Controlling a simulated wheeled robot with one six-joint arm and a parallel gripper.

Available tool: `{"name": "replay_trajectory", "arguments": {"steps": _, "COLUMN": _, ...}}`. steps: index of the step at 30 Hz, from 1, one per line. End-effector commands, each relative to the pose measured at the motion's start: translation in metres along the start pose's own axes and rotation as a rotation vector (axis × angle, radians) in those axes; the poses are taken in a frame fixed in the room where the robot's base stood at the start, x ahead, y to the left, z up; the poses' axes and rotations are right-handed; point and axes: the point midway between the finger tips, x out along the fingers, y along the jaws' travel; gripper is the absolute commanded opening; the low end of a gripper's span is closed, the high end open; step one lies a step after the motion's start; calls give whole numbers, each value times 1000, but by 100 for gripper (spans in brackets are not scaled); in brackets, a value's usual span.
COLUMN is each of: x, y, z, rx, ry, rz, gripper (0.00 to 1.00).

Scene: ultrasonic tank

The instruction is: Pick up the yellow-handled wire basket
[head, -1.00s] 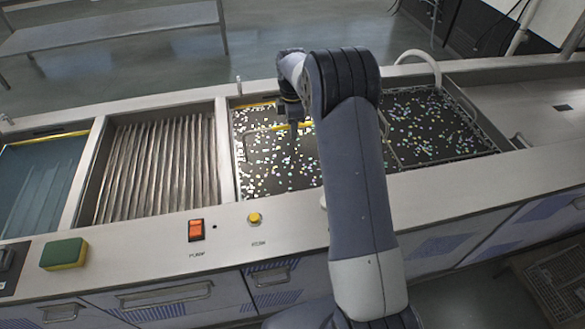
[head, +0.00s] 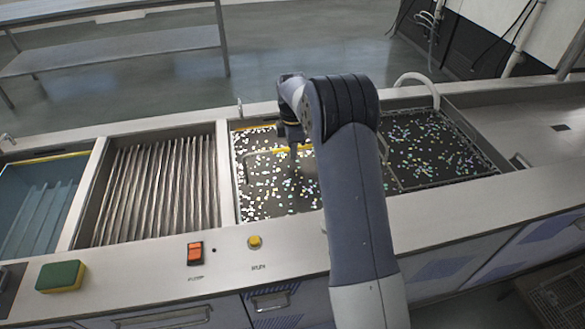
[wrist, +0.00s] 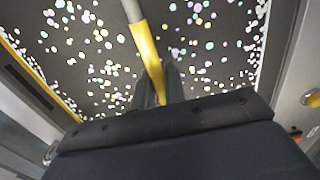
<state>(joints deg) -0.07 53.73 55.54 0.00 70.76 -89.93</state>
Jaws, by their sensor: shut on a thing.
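The basket's yellow handle grip (head: 280,151) shows in the head view, over the left speckled tank, partly behind my arm. In the wrist view the yellow grip (wrist: 148,52), on a grey bar, runs down between the fingers of my gripper (wrist: 163,84). My gripper (head: 294,157) is shut on this handle. The basket's wire body is hard to make out against the dark, speckled tank, and I cannot tell whether it is clear of the tank floor.
A ribbed basin (head: 160,190) and a blue basin (head: 40,200) lie to the left. Another speckled tank with a wire frame (head: 430,145) is right of my arm. A sponge (head: 61,276), an orange switch (head: 195,253) and a yellow button (head: 254,242) sit on the front ledge.

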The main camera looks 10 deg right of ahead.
Motion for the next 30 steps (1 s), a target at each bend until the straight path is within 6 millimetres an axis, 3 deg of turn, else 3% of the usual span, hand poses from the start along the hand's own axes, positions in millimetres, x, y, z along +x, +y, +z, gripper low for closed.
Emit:
{"name": "replay_trajectory", "arguments": {"steps": 11, "x": -37, "y": 2, "z": 0, "rx": 0, "ry": 0, "rz": 9, "gripper": 0}}
{"name": "replay_trajectory", "arguments": {"steps": 24, "x": -134, "y": 1, "z": 0, "rx": 0, "ry": 0, "rz": 8, "gripper": 0}}
{"name": "replay_trajectory", "arguments": {"steps": 30, "x": -164, "y": 1, "z": 0, "rx": 0, "ry": 0, "rz": 7, "gripper": 0}}
